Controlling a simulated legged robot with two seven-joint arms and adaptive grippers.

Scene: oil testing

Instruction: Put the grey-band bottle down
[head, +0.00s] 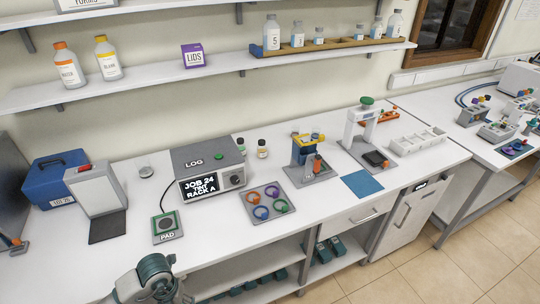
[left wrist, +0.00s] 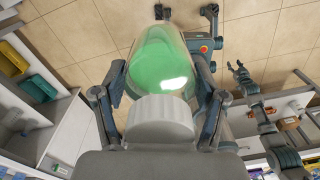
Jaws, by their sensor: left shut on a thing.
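The held bottle (left wrist: 160,65) fills the middle of the left wrist view. It has clear walls, green contents and a light grey ribbed cap (left wrist: 160,112); I cannot make out a band on it. My left gripper (left wrist: 158,88) is shut on it, with one finger on each side. The tiled floor shows behind the bottle, and no surface is seen touching it. In the head view I cannot see this bottle or the left fingers; only part of my arm shows at the bottom left.
The white bench (head: 105,255) holds a grey LOG box (head: 207,158), a PAD (head: 167,228), a tray of coloured rings (head: 290,204) and a blue mat (head: 362,184). Orange-capped (head: 68,66) and yellow-capped (head: 107,58) bottles stand on the lower shelf.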

